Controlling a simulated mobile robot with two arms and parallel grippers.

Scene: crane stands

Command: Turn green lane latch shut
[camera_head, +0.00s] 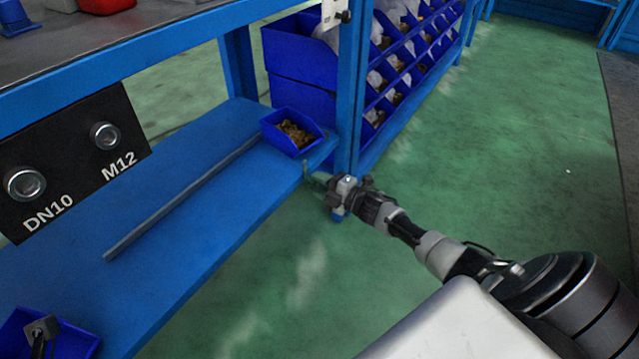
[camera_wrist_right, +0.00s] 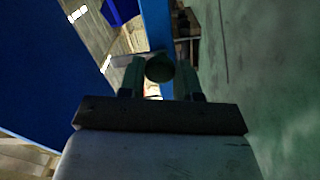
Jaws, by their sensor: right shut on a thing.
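My right gripper (camera_head: 320,182) is at the shelf's right end, beside the blue upright post. In the right wrist view its two fingers (camera_wrist_right: 160,78) stand on either side of a round, dark green knob (camera_wrist_right: 160,68), which I take for the green lane latch. The gripper is shut on this knob. In the head view the knob is mostly hidden by the gripper, and the latch's angle cannot be told. My left gripper is not in view.
A blue bin of small brass-coloured parts (camera_head: 294,131) sits on the blue shelf (camera_head: 190,230) close to the gripper. A grey rail (camera_head: 180,200) runs along the shelf. The blue post (camera_head: 350,90) stands beside the gripper. Green floor (camera_head: 500,150) is open at right.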

